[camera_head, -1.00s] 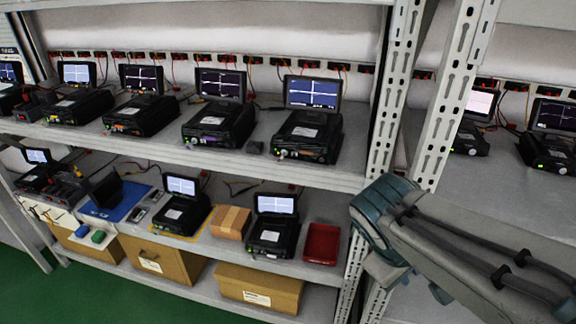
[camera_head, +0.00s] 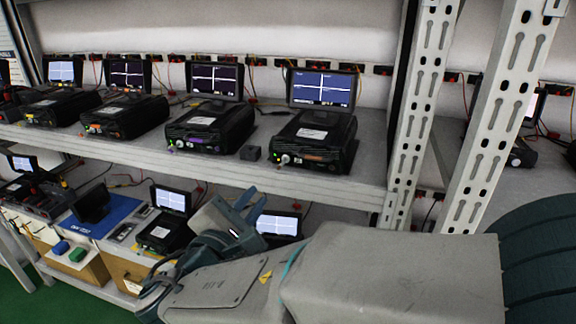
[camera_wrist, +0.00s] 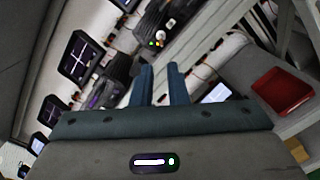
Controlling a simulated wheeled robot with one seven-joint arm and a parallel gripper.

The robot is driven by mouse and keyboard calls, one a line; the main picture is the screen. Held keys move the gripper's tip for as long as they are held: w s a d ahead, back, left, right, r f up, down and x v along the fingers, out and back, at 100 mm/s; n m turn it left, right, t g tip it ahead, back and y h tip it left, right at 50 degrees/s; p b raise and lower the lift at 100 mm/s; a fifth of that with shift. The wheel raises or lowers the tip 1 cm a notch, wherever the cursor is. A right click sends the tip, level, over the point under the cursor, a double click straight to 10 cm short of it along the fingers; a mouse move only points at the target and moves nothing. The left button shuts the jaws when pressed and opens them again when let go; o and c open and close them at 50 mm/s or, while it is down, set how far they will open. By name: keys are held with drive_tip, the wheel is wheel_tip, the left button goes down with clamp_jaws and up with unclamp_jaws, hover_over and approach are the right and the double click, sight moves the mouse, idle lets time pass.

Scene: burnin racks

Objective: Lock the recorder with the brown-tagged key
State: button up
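Several black recorders with raised screens stand on the upper shelf. The rightmost recorder (camera_head: 312,140) has a brownish strip on its front and a small pale round piece (camera_head: 286,159) at its front left; this could be a lock or key, too small to tell. The wrist view shows a recorder front with a pale-and-orange piece (camera_wrist: 161,37) and small lights, beyond the fingertips. My gripper (camera_head: 252,203) is below and in front of the upper shelf edge, left of that recorder. In the wrist view its two fingers (camera_wrist: 161,68) are apart with nothing between them. I cannot make out a brown tag.
A recorder with a purple strip (camera_head: 210,127) stands to the left, a small black block (camera_head: 250,153) between. The shelf's perforated upright (camera_head: 412,135) is close on the right. The lower shelf holds more recorders and a red tray (camera_wrist: 281,92).

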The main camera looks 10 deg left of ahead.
sight(280, 167)
drive_tip(key=w, duration=0.4)
drive_tip(key=w+d+p, duration=0.1)
drive_tip(key=w, duration=0.7)
drive_tip(key=shift+d, duration=0.35)
clamp_jaws()
